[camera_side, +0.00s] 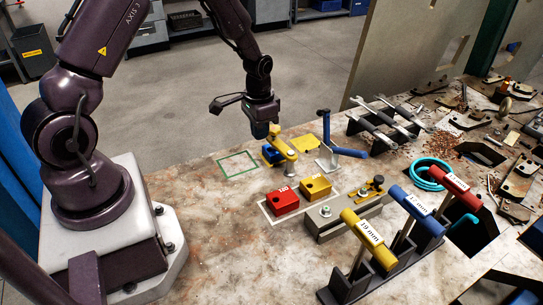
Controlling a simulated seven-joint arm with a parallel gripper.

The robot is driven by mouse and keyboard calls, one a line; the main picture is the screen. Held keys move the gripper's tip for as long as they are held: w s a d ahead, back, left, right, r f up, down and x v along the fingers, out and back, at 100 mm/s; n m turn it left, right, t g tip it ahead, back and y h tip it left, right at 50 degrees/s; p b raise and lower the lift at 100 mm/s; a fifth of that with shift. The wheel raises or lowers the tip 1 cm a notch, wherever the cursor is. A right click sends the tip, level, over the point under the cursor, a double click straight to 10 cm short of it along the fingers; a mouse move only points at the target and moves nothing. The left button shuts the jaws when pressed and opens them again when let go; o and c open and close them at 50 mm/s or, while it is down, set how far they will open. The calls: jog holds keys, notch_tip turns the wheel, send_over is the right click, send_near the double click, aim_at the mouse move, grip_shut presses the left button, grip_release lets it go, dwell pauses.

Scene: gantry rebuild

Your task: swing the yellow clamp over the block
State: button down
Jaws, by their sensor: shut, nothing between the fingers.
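A yellow swing clamp (283,149) stands on the table just below my gripper (261,131). Its arm slants from upper left to lower right, with a post at the right end. A blue block (269,153) lies beside it on the left, partly hidden. My gripper points down, shut and empty, at the upper left end of the yellow arm; I cannot tell whether they touch. A red block (282,201) and a yellow block (315,187) sit in a white outline. A smaller yellow clamp piece (375,186) is on a grey metal fixture (345,220).
T-handled tools (368,239) fill the front right. Wrenches (385,118) lie on a rack behind. A green outlined square (238,164) on the left is empty.

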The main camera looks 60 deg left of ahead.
jog(key=shift+s, duration=0.1)
dwell(0.3)
notch_tip(320, 180, up, 9)
jog(key=shift+s+d, duration=0.15)
jog(key=shift+s, duration=0.05)
dwell(0.9)
jog(key=s+d+r+t, duration=0.2)
jog(key=s+d+r, duration=0.4)
jog(key=s+r, duration=0.2)
jog(key=s+d+r+t, duration=0.3)
jog(key=s+d+r, duration=0.4)
jog(key=r, duration=0.3)
jog(key=shift+s+t, duration=0.3)
jog(key=shift+s, duration=0.3)
